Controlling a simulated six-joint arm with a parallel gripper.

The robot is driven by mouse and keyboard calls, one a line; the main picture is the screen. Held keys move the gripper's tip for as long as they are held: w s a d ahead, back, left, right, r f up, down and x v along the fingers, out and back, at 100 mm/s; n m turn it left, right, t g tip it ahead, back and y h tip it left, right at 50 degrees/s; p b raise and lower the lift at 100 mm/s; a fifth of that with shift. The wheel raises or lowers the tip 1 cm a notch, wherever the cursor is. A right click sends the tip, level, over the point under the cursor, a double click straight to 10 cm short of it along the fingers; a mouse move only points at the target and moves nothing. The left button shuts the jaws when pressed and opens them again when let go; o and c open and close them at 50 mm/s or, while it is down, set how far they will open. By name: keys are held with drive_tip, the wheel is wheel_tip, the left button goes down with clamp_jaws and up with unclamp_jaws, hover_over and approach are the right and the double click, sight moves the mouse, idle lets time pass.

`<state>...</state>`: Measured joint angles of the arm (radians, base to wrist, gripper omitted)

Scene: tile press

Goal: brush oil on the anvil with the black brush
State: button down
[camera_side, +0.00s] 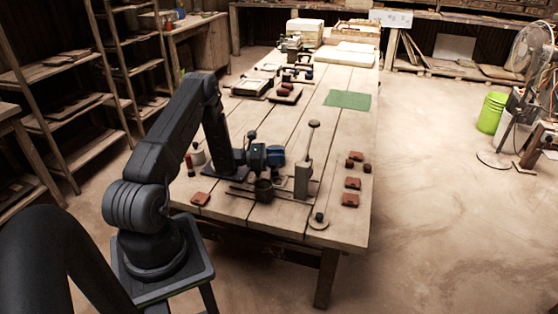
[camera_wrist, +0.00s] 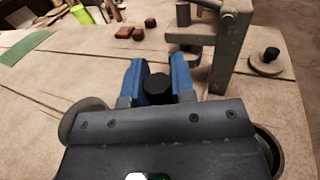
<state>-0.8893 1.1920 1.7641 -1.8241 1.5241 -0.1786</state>
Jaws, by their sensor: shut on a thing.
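My gripper (camera_side: 276,156), with blue fingers, is above the near part of the table, left of the press. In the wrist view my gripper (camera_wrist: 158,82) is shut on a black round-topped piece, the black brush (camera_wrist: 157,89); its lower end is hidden. The grey press (camera_side: 303,178) stands upright just right of the gripper, and its frame (camera_wrist: 232,45) is ahead and right in the wrist view. The anvil under the press ram cannot be clearly made out. A dark cup (camera_side: 264,191) stands below the gripper, left of the press.
A round disc with a black knob (camera_side: 318,221) lies at the table's near edge. Several red-brown tiles (camera_side: 352,183) lie right of the press, and another (camera_side: 200,199) lies at left. A green mat (camera_side: 348,99) lies farther back, with bare table between it and the press.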

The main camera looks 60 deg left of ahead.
drive_tip(key=shift+r, duration=2.85)
drive_tip(key=shift+s+a, duration=0.3)
drive_tip(key=shift+s, duration=0.05)
drive_tip(key=shift+f, duration=3.9)
drive_tip(key=shift+w+a+f, duration=0.1)
drive_tip(key=shift+w+a, duration=1.2)
drive_tip(key=shift+w, duration=0.1)
drive_tip(key=shift+s+d, duration=1.35)
drive_tip(key=shift+s, duration=0.05)
drive_tip(key=shift+r, duration=4)
drive_tip(key=shift+f, duration=0.1)
